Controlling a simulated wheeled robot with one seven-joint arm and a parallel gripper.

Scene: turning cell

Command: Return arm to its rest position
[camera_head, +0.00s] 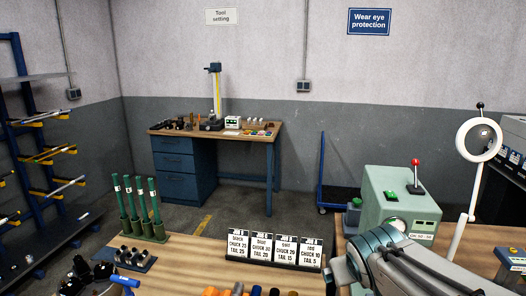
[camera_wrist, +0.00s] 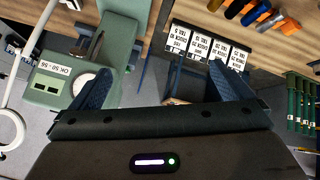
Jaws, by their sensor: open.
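My gripper (camera_wrist: 160,88) shows in the wrist view with its two dark fingers spread wide apart and nothing between them. Past the fingers are the floor, the bench edge, a row of job cards and the green machine. In the head view my arm (camera_head: 400,262) reaches in from the lower right, in front of the green machine. The fingertips cannot be made out in the head view.
A wooden bench (camera_head: 190,262) holds job cards (camera_head: 275,247), green tubes (camera_head: 141,205) and tools. The green machine (camera_head: 402,200) with a red-knobbed lever and a ring lamp (camera_head: 479,140) stand close to my arm. A tool-setting desk (camera_head: 240,134) is at the back.

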